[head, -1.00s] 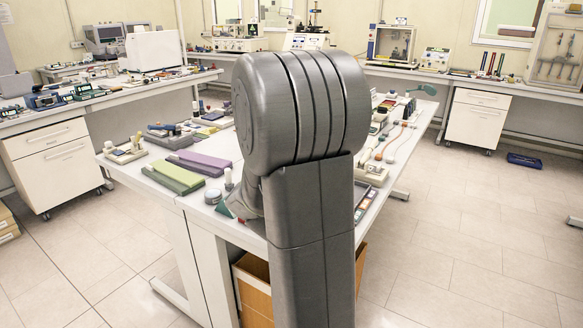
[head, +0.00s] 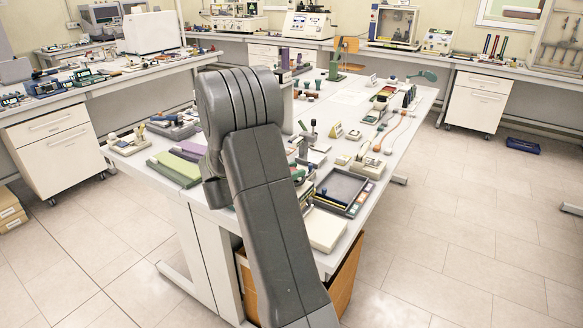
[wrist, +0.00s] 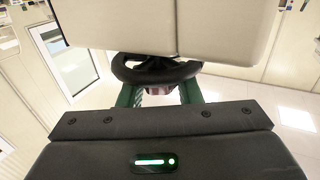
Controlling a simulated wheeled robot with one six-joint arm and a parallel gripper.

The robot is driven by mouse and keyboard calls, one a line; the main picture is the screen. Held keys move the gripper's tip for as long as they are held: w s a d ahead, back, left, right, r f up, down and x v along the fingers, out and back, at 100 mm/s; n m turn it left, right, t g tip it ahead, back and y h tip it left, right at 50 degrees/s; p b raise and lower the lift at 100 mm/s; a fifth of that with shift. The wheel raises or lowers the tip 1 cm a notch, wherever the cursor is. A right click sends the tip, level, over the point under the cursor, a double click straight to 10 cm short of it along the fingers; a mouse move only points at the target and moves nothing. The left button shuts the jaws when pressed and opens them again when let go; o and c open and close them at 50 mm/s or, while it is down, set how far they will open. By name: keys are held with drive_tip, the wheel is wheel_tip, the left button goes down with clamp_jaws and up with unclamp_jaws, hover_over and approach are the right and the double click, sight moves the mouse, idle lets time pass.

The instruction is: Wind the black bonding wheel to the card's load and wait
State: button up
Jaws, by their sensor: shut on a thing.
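In the wrist view, a black wheel (wrist: 122,72) with spokes sits below the edge of a pale beige body (wrist: 120,22). My gripper (wrist: 159,92) has its two green fingers at the wheel's near rim and is shut on it. A small reddish striped patch shows between the fingers, too small to make out. In the head view, my grey arm leans over the table's near edge, and neither my gripper nor the wheel can be made out. I cannot pick out the card or read a load in either view.
The white table (head: 345,98) holds a dark tray (head: 340,187), a green pad (head: 174,169), a purple pad (head: 190,150) and many small tools. An orange-brown box (head: 345,279) stands beneath it.

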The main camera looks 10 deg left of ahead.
drive_tip(key=shift+w+r+m+g+h, duration=0.1)
drive_tip(key=shift+r+m+g+h, duration=0.1)
drive_tip(key=shift+m+g+h, duration=0.35)
drive_tip(key=o, duration=0.9)
drive_tip(key=shift+o, duration=0.2)
drive_tip(key=shift+f, duration=0.1)
drive_tip(key=b+v, duration=0.2)
drive_tip(key=v, duration=1.2)
drive_tip(key=shift+d, duration=0.15)
drive_tip(key=p+x, duration=0.2)
drive_tip(key=x, duration=1.1)
drive_tip(key=shift+w+d, duration=0.25)
drive_tip(key=shift+d, duration=0.05)
